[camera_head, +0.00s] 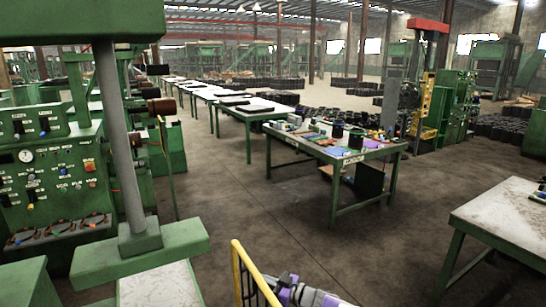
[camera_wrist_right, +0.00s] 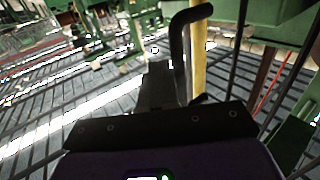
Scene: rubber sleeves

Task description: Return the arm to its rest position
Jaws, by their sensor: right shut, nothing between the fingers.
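My right gripper (camera_wrist_right: 156,75) shows in the right wrist view as a dark, narrow shape beyond a black plate and my purple wrist. It looks shut, and nothing shows held in it. In the head view, a purple and grey part of my arm is at the bottom edge, just right of a yellow rail (camera_head: 240,270); its gripper cannot be made out there. My left gripper is in neither view.
A yellow post (camera_wrist_right: 198,75) and a curved black bar (camera_wrist_right: 181,45) stand close to my right gripper. A green press (camera_head: 50,175) fills the left. A cluttered green table (camera_head: 385,150) stands mid-room, a pale-topped table (camera_head: 500,215) at right. Open floor lies between.

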